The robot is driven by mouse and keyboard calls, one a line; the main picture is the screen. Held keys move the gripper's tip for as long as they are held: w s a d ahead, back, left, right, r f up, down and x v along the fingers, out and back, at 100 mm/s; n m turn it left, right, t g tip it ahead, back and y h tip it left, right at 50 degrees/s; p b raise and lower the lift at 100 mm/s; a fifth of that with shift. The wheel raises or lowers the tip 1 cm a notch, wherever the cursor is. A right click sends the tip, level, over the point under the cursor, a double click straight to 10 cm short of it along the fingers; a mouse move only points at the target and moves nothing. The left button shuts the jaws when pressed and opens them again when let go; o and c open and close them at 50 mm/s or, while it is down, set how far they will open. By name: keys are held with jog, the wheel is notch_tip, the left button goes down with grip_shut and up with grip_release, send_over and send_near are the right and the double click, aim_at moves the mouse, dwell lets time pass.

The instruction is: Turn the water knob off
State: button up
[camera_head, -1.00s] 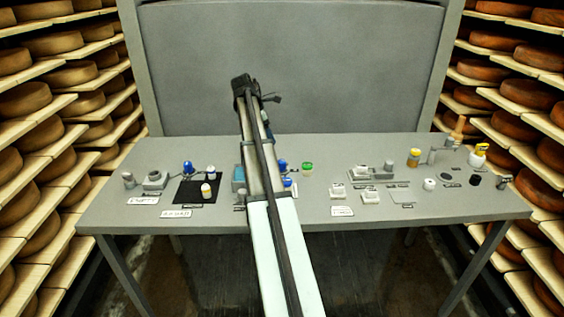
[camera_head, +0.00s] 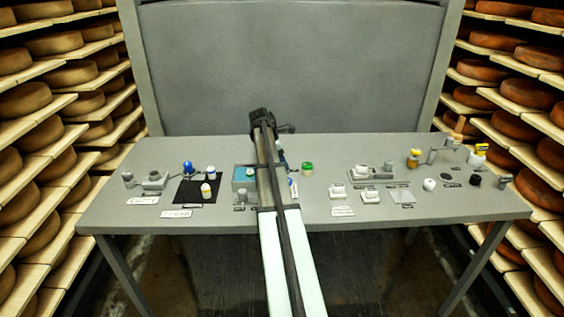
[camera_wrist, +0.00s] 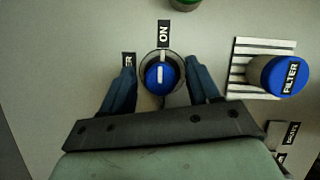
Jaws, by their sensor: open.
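In the wrist view, a round blue knob (camera_wrist: 153,82) with a white pointer line sits in a grey ring. Its pointer is roughly upright in the picture, toward a black "ON" label (camera_wrist: 163,33). A second label (camera_wrist: 129,62), partly hidden by my left finger, ends in "ER". My gripper (camera_wrist: 160,76) is open, with one dark blue finger on each side of the knob. I cannot tell whether the fingers touch it. In the head view my arm covers the knob's area.
A blue cap marked "FILTER" (camera_wrist: 285,76) stands close on the right, on a striped base. A green-topped item (camera_head: 307,168) is just beyond. A teal box (camera_head: 245,174) and a black mat (camera_head: 184,196) with small items lie left of my arm. A grey panel (camera_head: 300,65) rises behind the table.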

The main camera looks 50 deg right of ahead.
jog(key=shift+d+f, duration=0.1)
jog(key=shift+f, duration=0.15)
jog(key=shift+c, duration=0.2)
jog(key=c, duration=1)
jog(key=shift+m, duration=0.4)
jog(key=m, duration=0.2)
jog(key=m+g+y, duration=0.1)
jog(key=m, duration=0.1)
jog(key=shift+d+m+g, duration=0.1)
jog(key=shift+m+g, duration=0.2)
jog(key=m+y, duration=0.1)
jog(key=m, duration=0.2)
jog(key=m+y, duration=0.1)
jog(key=m, duration=0.2)
jog(key=shift+g+y, duration=0.3)
jog(key=shift+y, duration=0.1)
jog(key=shift+s+m, duration=0.1)
jog(key=shift+m, duration=0.2)
